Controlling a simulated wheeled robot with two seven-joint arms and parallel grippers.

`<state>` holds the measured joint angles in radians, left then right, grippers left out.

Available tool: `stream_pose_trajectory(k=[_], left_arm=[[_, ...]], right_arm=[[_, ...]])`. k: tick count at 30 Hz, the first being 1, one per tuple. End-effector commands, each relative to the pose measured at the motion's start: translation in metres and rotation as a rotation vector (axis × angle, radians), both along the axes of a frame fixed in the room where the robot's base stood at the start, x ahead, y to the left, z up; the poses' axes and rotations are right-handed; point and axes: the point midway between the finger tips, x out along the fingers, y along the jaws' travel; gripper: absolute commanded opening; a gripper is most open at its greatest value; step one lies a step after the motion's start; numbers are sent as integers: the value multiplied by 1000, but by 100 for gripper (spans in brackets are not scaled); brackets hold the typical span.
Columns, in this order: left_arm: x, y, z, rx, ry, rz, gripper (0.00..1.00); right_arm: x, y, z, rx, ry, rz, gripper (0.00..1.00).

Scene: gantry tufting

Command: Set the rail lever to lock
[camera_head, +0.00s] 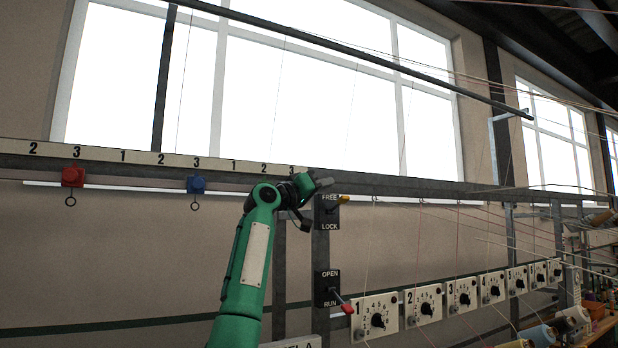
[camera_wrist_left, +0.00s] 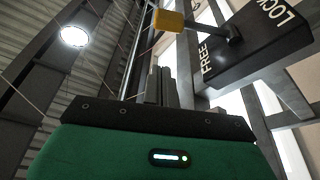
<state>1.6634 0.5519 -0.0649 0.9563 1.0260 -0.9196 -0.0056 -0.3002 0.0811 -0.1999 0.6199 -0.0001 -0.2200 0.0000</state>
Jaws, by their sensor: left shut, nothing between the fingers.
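The rail lever is a black box (camera_head: 327,226) marked FREE at the top and LOCK at the bottom, on an upright post. Its arm ends in a yellow knob (camera_head: 344,198) and sits up at the FREE end. In the left wrist view the yellow knob (camera_wrist_left: 168,20) shows just beyond my fingers, with the box (camera_wrist_left: 248,48) to the right. My left gripper (camera_head: 323,183) is shut and empty, just above the box and close to the knob. I cannot tell if it touches the knob. My right gripper is not in view.
Below is a second lever box (camera_head: 327,288) marked OPEN and RUN, with a red-tipped handle (camera_head: 346,308). A row of numbered dial panels (camera_head: 375,318) runs to the right. A numbered rail (camera_head: 140,157) carries a red slider (camera_head: 73,177) and a blue slider (camera_head: 196,184). Thin yarns cross at right.

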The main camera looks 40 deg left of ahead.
Motion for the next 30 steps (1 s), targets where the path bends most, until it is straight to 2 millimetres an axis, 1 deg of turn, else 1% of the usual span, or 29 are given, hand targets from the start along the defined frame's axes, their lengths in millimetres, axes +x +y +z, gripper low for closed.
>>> stream_pose_trajectory(k=[1, 4, 6, 15, 21, 30], left_arm=[[8, -3, 8, -2, 3, -2, 0], [23, -6, 13, -1, 3, -1, 0], [20, -7, -1, 3, 2, 3, 0], [16, -17, -22, 2, 1, 1, 0], [14, -20, -29, 0, 0, 1, 0], [13, -20, -30, 0, 0, 1, 0]], right_arm=[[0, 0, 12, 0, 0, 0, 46], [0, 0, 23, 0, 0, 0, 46], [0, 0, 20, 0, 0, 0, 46], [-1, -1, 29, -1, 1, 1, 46], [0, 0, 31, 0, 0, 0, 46], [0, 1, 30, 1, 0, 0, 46]])
